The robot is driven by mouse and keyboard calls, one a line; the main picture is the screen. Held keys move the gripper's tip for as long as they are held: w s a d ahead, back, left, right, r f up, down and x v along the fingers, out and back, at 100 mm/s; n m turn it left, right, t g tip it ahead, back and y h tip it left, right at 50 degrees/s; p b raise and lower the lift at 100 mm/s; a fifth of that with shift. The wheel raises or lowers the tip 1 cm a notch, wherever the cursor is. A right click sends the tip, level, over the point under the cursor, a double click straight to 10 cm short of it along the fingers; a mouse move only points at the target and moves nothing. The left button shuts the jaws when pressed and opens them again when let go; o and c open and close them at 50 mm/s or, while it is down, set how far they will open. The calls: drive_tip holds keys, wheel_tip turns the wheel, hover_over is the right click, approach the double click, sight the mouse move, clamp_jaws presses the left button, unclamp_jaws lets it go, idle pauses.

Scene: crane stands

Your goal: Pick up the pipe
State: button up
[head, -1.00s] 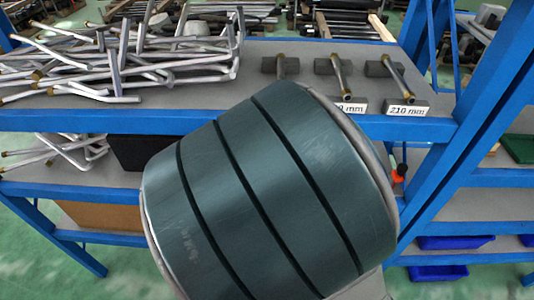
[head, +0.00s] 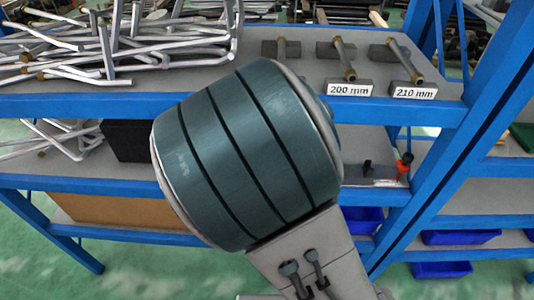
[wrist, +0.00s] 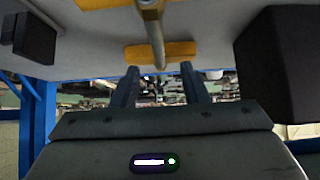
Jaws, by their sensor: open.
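In the wrist view a metal pipe (wrist: 154,32) with a brownish end rests across yellow supports (wrist: 180,52) on a grey surface. My gripper (wrist: 160,69) is open, with its two dark fingers apart and empty. The near end of the pipe shows in line with the gap between the fingertips; I cannot tell how far off it is. My gripper and this pipe are hidden behind my arm in the head view. There, other pipes lie on grey blocks on the upper shelf, one labelled 200 mm (head: 343,60) and one 210 mm (head: 405,57).
A heap of bent pipes (head: 110,45) lies on the left of the upper shelf (head: 170,95). A black box (head: 125,140) and a small red-and-black item (head: 404,166) are on the lower shelf. In the wrist view dark blocks (wrist: 275,65) flank the pipe. Blue posts (head: 445,130) stand right.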

drive_tip(key=shift+b+x, duration=0.65)
drive_tip(key=shift+x, duration=2.4)
drive_tip(key=shift+s+d+f, duration=0.1)
drive_tip(key=shift+d, duration=0.05)
clamp_jaws()
